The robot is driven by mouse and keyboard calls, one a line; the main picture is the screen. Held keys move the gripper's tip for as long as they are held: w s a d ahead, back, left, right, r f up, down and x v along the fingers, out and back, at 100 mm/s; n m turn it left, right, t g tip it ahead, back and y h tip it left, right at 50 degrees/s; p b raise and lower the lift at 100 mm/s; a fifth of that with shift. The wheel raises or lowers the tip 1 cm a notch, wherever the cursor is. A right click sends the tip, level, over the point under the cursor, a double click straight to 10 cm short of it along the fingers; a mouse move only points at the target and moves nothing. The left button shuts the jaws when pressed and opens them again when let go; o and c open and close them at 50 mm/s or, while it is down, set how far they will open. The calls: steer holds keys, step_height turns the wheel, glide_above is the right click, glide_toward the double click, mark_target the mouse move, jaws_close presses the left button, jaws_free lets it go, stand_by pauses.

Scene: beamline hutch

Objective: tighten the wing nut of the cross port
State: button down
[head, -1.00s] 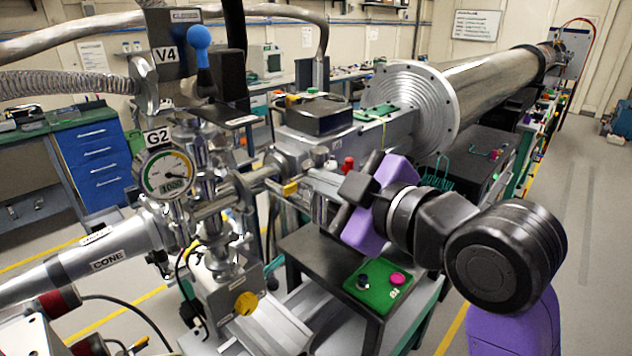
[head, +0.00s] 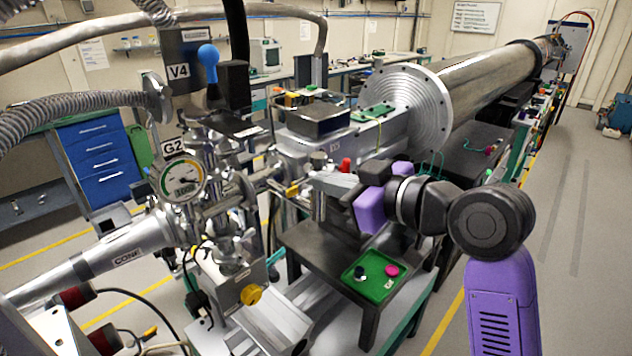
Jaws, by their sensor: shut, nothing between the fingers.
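The steel vacuum cross (head: 215,190) stands at centre left, behind and beside the G2 gauge (head: 183,180). Small clamps with wing-like metal parts show around it, one of them a wing-shaped piece (head: 243,240) low on its right side. I cannot tell for sure which is the wing nut of the cross port, nor how tight it is. My gripper (head: 354,196) is black and purple, to the right of the cross and clearly apart from it, above the small black table. It is shut and empty; its fingertips are small and partly hidden in this view.
The V4 valve with a blue handle (head: 208,62) rises above the cross. Open floor is at right.

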steer(key=shift+m, duration=0.4)
stand_by(0.4)
